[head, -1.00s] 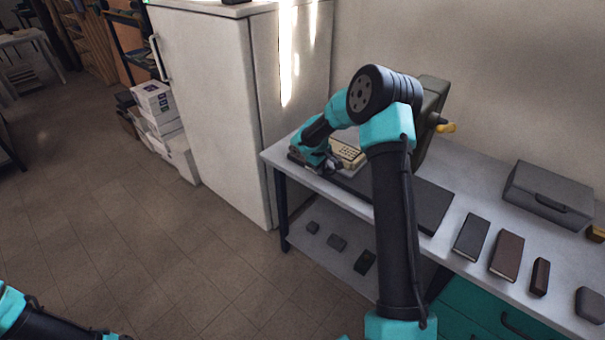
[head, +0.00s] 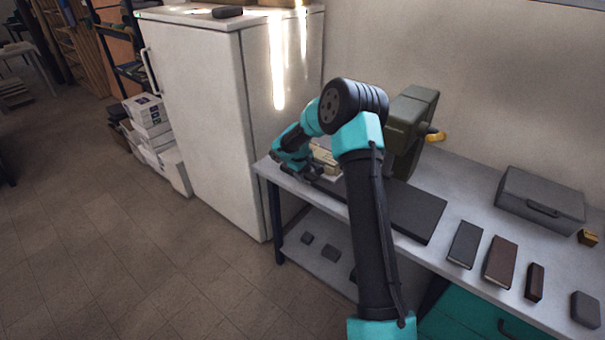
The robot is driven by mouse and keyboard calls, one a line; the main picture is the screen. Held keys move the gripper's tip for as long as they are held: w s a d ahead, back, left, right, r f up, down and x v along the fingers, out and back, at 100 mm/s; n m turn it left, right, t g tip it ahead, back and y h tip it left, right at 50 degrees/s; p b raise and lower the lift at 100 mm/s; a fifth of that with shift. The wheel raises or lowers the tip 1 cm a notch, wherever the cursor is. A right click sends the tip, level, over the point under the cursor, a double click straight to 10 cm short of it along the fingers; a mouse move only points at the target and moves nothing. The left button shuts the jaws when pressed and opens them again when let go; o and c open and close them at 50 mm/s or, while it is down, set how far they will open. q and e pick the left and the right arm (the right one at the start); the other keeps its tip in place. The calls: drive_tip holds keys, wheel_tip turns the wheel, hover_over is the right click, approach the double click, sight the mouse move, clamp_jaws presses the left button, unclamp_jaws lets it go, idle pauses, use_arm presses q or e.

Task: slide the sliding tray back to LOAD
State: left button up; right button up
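A beige piece with a gridded top (head: 325,156), which looks like the sliding tray, is at the left end of a long dark track (head: 418,214) on the grey bench. My arm partly hides it. My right gripper (head: 311,174) is low over the bench's left end, at the near left side of the beige piece. Its fingers are small and dark here, so I cannot tell whether they touch the piece or are closed. A grey-green machine (head: 408,125) with a yellow handle (head: 436,136) stands behind the track, partly behind my arm. No LOAD marking is readable. My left gripper is out of view.
On the bench (head: 463,190), a grey case (head: 540,200), a dark book (head: 465,245), a brown book (head: 501,262) and small blocks lie to the right. A white fridge (head: 200,110) stands close by the bench's left end. Small dark blocks lie on the lower shelf.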

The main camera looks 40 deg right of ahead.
drive_tip(key=shift+s+r, duration=0.1)
drive_tip(key=shift+r, duration=0.05)
drive_tip(key=a+r, duration=0.3)
drive_tip(key=r, duration=1.4)
drive_tip(key=shift+s, duration=0.35)
drive_tip(key=shift+f, duration=0.1)
drive_tip(key=s+a+f+y, duration=0.2)
drive_tip(key=s+a+f, duration=0.1)
drive_tip(key=a+f, duration=0.7)
drive_tip(key=s+a+f+y, duration=0.25)
drive_tip(key=a+f, duration=0.55)
drive_tip(key=f, duration=0.4)
drive_tip(key=s+a+f+m, duration=0.1)
drive_tip(key=s+a+f, duration=0.2)
drive_tip(key=s, duration=0.4)
drive_tip(key=s+a+f+m+y, duration=0.1)
drive_tip(key=s+a+f, duration=0.3)
drive_tip(key=s, duration=0.3)
drive_tip(key=s+a+f+m, duration=0.2)
drive_tip(key=s+a+f, duration=0.2)
drive_tip(key=s, duration=0.3)
drive_tip(key=shift+s+a+f, duration=0.15)
drive_tip(key=shift+a+f, duration=0.1)
drive_tip(key=shift+a, duration=0.55)
